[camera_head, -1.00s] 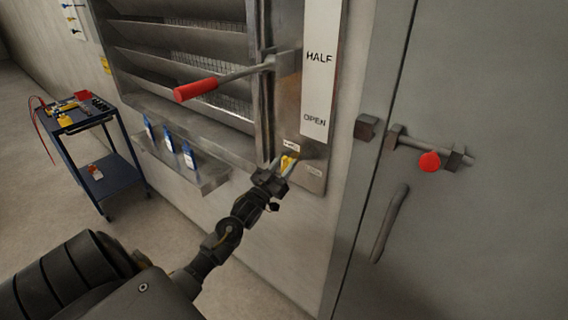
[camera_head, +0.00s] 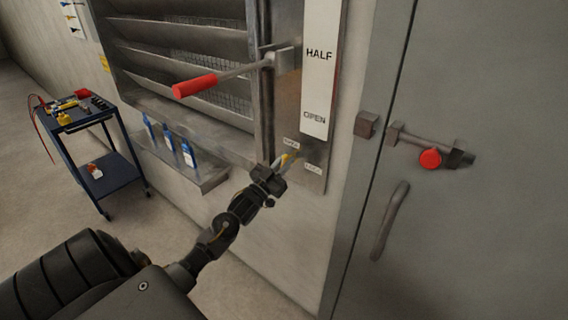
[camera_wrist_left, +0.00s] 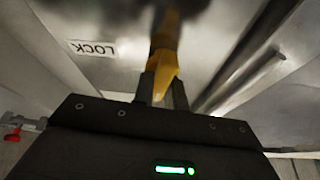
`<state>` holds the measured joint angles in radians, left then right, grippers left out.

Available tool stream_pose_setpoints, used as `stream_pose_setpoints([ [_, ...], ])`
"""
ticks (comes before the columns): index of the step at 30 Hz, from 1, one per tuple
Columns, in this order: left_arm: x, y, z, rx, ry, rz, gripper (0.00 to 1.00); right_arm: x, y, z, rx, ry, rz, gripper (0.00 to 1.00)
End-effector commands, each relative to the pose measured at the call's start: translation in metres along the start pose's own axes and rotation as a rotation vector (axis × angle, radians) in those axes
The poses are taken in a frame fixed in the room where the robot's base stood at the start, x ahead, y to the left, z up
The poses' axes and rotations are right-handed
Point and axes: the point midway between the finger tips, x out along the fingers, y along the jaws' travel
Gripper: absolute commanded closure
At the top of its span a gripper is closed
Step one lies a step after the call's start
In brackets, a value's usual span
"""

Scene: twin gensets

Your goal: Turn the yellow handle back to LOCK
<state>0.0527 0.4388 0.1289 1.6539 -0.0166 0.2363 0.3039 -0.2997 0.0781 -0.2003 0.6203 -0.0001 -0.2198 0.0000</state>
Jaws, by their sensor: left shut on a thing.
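The yellow handle (camera_head: 284,159) is on the metal panel below the HALF/OPEN plate, between two small white labels. My left gripper (camera_head: 270,173) is shut on its lower-left end in the head view. In the left wrist view the yellow handle (camera_wrist_left: 166,58) runs up from between the two dark fingers of the left gripper (camera_wrist_left: 163,90). A LOCK label (camera_wrist_left: 92,48), upside down in that view, lies left of the handle, apart from it. The fingers partly hide the handle's end. My right gripper is not in view.
A lever with a red grip (camera_head: 195,86) sticks out above my left gripper. A ledge with blue-labelled items (camera_head: 205,178) is to the left. A grey door (camera_head: 470,230) with a bolt and pull handle is to the right. A blue cart (camera_head: 95,150) stands far left.

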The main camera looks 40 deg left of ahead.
Motion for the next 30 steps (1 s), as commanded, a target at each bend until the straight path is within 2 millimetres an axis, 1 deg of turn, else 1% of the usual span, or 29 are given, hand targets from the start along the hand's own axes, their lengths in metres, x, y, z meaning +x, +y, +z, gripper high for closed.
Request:
stream_pose_setpoints([
  [9, -0.001, 0.001, 0.001, 0.267, 0.0, 0.111, 1.0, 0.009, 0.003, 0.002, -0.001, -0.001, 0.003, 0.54],
  [30, -0.001, 0.005, 0.003, 0.881, 0.001, 0.367, 1.0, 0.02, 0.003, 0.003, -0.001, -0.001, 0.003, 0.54],
])
